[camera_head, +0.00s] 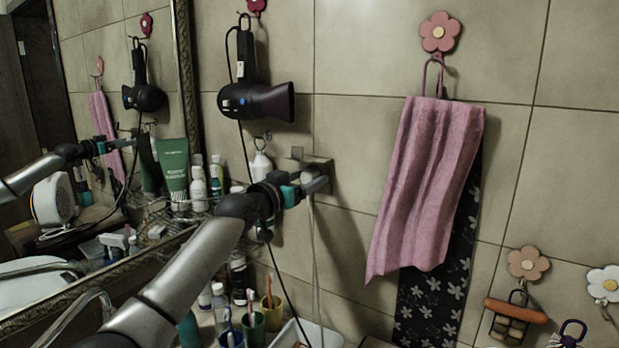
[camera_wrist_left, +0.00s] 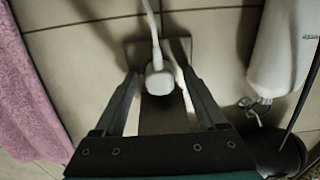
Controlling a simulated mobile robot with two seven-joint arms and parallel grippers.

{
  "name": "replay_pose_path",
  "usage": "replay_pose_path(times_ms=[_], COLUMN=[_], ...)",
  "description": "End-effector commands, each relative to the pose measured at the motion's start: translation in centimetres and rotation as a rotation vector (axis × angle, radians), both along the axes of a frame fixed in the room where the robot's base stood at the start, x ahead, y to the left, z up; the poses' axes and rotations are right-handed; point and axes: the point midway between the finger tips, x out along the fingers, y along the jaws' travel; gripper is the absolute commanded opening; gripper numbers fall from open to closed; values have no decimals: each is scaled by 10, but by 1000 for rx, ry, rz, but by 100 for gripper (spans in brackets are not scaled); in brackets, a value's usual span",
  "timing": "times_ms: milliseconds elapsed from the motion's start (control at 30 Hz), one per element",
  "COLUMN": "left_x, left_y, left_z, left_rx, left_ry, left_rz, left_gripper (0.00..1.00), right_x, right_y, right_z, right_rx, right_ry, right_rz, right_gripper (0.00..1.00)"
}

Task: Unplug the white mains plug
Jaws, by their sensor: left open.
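The white mains plug (camera_wrist_left: 159,80) shows in the left wrist view against a grey wall plate (camera_wrist_left: 134,52), with its white cord (camera_wrist_left: 150,22) leading away from it. In the head view the plate (camera_head: 297,154) is on the tiled wall and the white cord (camera_head: 313,245) hangs below; the plug is mostly hidden by my gripper. My left gripper (camera_head: 314,182) is at the plate. In the left wrist view its open fingers (camera_wrist_left: 159,73) lie on either side of the plug, with a gap visible. My right gripper is not in view.
A black hair dryer (camera_head: 258,101) hangs above left. A pink towel (camera_head: 425,185) hangs to the right. Bottles, a green tube (camera_head: 174,170) and toothbrush cups (camera_head: 271,315) stand left and below. A framed mirror (camera_head: 186,70) fills the left side.

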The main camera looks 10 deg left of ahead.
Motion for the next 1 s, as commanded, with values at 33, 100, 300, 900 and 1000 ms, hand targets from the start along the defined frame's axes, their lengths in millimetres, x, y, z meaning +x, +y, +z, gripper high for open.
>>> replay_pose_path(times_ms=[33,100,300,900,1000], left_x=[0,0,0,0,0], left_y=[0,0,0,0,0], left_z=[0,0,0,0,0], left_rx=[0,0,0,0,0], left_ry=[0,0,0,0,0], left_rz=[0,0,0,0,0], left_gripper=[74,74,74,12,1], right_x=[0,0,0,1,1], right_y=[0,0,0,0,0], right_z=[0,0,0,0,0], right_rx=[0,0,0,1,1], right_ry=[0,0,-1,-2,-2], right_rz=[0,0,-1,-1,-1], right_gripper=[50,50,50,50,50])
